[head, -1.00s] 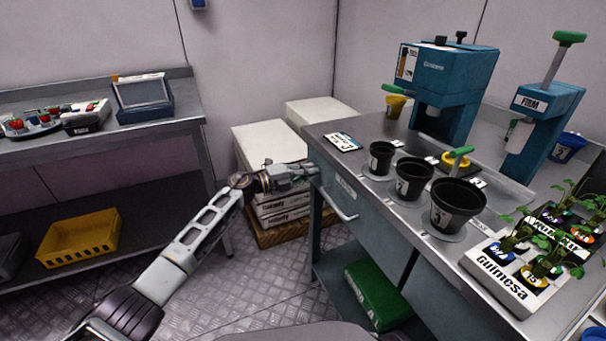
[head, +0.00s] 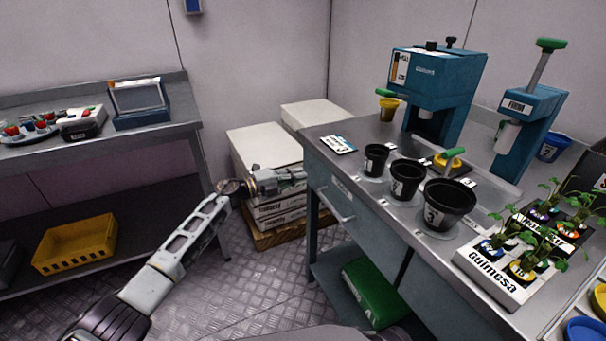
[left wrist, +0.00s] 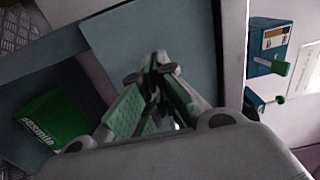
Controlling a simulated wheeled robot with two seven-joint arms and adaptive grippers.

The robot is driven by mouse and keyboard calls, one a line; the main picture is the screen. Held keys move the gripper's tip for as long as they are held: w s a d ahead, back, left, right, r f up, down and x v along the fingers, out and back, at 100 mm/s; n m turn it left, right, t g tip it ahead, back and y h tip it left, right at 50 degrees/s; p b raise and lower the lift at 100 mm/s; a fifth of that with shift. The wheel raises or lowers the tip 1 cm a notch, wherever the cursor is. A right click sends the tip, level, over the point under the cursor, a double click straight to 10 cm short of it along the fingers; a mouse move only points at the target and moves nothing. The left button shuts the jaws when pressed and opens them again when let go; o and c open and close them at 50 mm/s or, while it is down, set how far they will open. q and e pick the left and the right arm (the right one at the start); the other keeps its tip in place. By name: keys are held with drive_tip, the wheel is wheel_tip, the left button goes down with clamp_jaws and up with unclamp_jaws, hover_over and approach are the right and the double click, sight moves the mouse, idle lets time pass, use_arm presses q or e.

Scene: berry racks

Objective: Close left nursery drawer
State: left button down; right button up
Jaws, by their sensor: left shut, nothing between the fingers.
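The left drawer (head: 330,188) is a blue-grey front with a pale label and a bar handle (head: 338,208), at the left end of the workbench. It looks about level with the bench front, but I cannot tell whether a small gap remains. My left gripper (head: 303,177) is shut and empty, at the bench's left corner beside the drawer front. Whether it touches is unclear. In the left wrist view the shut fingers (left wrist: 159,66) point at a flat blue-grey panel (left wrist: 150,35). My right gripper is not in view.
The workbench (head: 322,150) carries several black pots, a blue press (head: 440,80) and a seedling tray (head: 490,282). A green bag (head: 375,292) lies on its lower shelf. White boxes (head: 265,150) stand behind my gripper. A side table (head: 165,133) is at left. Floor between is clear.

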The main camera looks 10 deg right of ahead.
use_arm(q)
drive_tip(key=p+v, duration=0.2)
drive_tip(key=v, duration=0.8)
drive_tip(key=shift+a+p, duration=0.3)
drive_tip(key=shift+a, duration=0.05)
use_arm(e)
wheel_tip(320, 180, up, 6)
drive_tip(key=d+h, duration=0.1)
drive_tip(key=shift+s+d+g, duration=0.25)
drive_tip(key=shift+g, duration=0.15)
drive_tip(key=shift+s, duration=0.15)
